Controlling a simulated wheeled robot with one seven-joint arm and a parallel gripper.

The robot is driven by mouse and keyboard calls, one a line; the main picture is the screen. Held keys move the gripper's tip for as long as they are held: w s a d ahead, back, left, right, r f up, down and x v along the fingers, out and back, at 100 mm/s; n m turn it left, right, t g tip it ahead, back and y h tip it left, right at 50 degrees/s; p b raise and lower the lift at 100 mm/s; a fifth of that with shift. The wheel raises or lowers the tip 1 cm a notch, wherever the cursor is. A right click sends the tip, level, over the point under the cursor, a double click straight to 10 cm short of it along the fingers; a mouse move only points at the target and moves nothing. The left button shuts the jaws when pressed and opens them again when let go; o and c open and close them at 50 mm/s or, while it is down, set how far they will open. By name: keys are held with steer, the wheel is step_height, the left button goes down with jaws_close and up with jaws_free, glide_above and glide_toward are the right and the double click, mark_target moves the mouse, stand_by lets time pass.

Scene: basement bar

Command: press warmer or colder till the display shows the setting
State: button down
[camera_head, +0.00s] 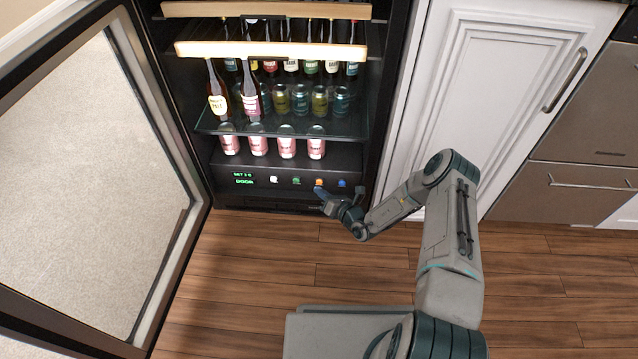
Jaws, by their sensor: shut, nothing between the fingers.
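A drinks fridge with an open glass door (105,190) stands at the upper left. A black control panel (262,184) runs along its bottom. The green display (243,178) at the panel's left shows text like "SET 3 6" with "DOOR" below; the digits are small and unsure. To its right are a white button (273,180), a green button (296,181), an orange button (318,182) and a blue button (342,183); their labels are unreadable. My gripper (321,194) is shut and empty, its tip just below the orange button. I cannot tell whether it touches the panel.
Pink cans (287,146) stand on the lowest level, with bottles (217,95) and more cans on the glass shelf (285,125) above. A white cabinet (500,90) is to the right. The wood floor (250,270) in front is clear.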

steer(key=shift+w, duration=0.1)
stand_by(0.3)
steer(key=shift+w, duration=0.35)
steer(key=shift+w+b, duration=0.35)
steer(key=shift+w, duration=0.05)
stand_by(0.7)
steer(key=shift+s+r, duration=0.1)
steer(key=shift+s, duration=0.05)
steer(key=shift+s+p, duration=0.55)
steer(key=shift+s, duration=0.15)
steer(key=shift+s+a+p, duration=0.15)
steer(key=shift+s+p, duration=1.35)
steer(key=shift+s, duration=1)
